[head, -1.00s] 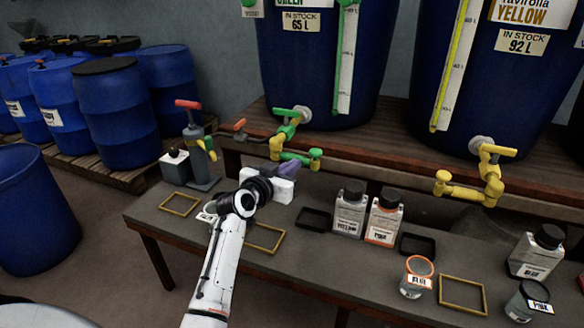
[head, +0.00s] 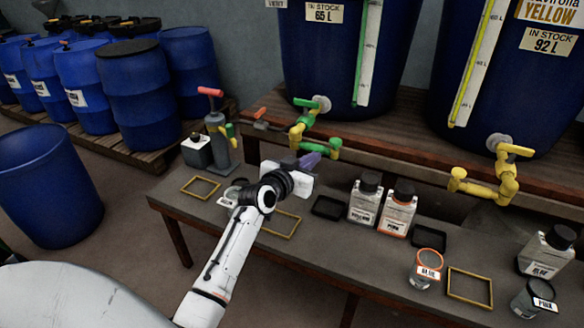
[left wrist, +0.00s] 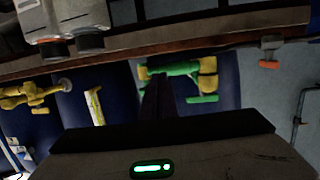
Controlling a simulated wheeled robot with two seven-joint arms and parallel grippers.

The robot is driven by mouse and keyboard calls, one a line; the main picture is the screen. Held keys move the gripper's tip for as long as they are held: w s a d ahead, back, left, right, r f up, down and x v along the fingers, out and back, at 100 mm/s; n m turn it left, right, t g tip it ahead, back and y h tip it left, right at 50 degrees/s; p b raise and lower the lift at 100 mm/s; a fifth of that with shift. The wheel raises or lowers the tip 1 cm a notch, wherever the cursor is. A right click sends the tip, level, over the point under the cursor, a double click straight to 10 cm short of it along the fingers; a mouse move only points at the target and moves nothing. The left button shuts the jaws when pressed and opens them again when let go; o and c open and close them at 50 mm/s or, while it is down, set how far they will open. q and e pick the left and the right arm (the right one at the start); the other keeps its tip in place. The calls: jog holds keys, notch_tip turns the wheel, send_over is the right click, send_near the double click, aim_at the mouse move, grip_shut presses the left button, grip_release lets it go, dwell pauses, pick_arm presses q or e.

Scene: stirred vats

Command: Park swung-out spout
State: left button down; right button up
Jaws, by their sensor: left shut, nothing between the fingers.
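The green-and-yellow spout (head: 300,138) juts from the green-scaled blue vat (head: 335,60) over the bench's back edge, its green end pointing right. It also shows in the left wrist view (left wrist: 180,69), with a yellow elbow. A yellow spout (head: 508,180) hangs on the vat labelled yellow at the right, its free end pointing left; it shows at the left of the wrist view (left wrist: 25,95). My left gripper (head: 314,160) is shut and empty just below the green spout. In the wrist view its dark fingers (left wrist: 157,100) overlap the spout; contact cannot be told. My right gripper is not in view.
The bench (head: 335,245) holds labelled bottles (head: 365,198), black trays (head: 327,207), yellow frames (head: 470,288) and small cups (head: 427,268). A grey pump with a red handle (head: 215,130) stands at left. The vats' wooden shelf (head: 400,140) rises behind.

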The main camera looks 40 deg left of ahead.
pick_arm(q)
jog(key=d+p+v, duration=0.1)
jog(key=v, duration=1)
jog(key=shift+s, duration=0.15)
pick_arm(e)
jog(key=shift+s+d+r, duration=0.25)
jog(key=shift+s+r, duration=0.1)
pick_arm(q)
jog(key=shift+p, duration=0.3)
jog(key=s+d+f+m+g+h+p, duration=0.1)
jog(key=s+d+f+g+p, duration=0.1)
jog(key=s+d+f, duration=0.2)
jog(key=s+d+f+m+g+h+p, duration=0.1)
jog(key=s+d+f, duration=0.4)
jog(key=s+d, duration=0.5)
jog(key=s+d+f+m+g+h+p, duration=0.1)
jog(key=s+d+f+g+p, duration=0.3)
jog(key=s, duration=0.6)
jog(key=d+f+h+p, duration=0.1)
jog(key=d, duration=0.1)
jog(key=shift+s+d, duration=0.4)
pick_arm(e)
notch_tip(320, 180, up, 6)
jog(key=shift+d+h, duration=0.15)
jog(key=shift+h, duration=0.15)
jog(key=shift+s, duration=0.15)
